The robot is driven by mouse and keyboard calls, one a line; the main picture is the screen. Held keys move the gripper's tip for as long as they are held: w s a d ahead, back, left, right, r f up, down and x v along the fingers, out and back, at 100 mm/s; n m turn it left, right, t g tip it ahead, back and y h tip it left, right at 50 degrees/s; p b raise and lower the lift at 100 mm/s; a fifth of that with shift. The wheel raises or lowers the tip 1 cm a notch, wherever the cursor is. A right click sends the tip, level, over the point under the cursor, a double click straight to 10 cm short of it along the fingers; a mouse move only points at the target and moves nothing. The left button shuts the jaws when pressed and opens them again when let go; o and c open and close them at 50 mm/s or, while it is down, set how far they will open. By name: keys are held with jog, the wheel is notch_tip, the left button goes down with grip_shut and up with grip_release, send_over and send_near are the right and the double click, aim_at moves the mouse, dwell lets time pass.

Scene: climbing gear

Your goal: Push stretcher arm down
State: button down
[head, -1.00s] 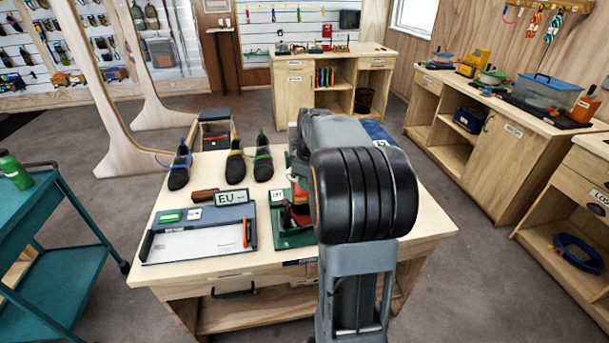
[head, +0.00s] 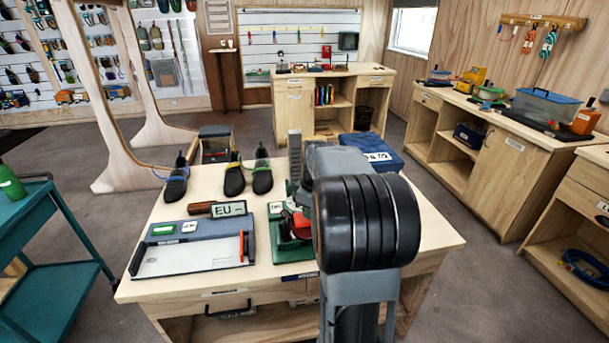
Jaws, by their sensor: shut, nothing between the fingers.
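The stretcher seems to be the green-based device (head: 287,248) with red parts on the table, just left of my arm. A grey upright toothed post (head: 295,155) rises behind it. My arm covers its right side, so I cannot tell where the stretcher arm stands or whether anything touches it. My gripper is hidden behind my own arm links. A small white label with green edges (head: 276,210) stands beside the device.
Three dark climbing shoes (head: 234,178) stand at the table's back left. An EU sign (head: 229,209) and a grey-blue measuring board (head: 193,247) lie in front. A blue box (head: 372,152) sits behind my arm. A teal cart (head: 50,240) is at left.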

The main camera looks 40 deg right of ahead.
jog(key=shift+s+d+r, duration=0.3)
jog(key=shift+s+d, duration=0.15)
jog(key=shift+s, duration=0.35)
notch_tip(320, 180, up, 14)
jog(key=s, duration=0.1)
jog(key=shift+d+p, duration=0.3)
jog(key=shift+p, duration=0.15)
jog(key=shift+s+f, duration=0.1)
jog(key=shift+f, duration=0.05)
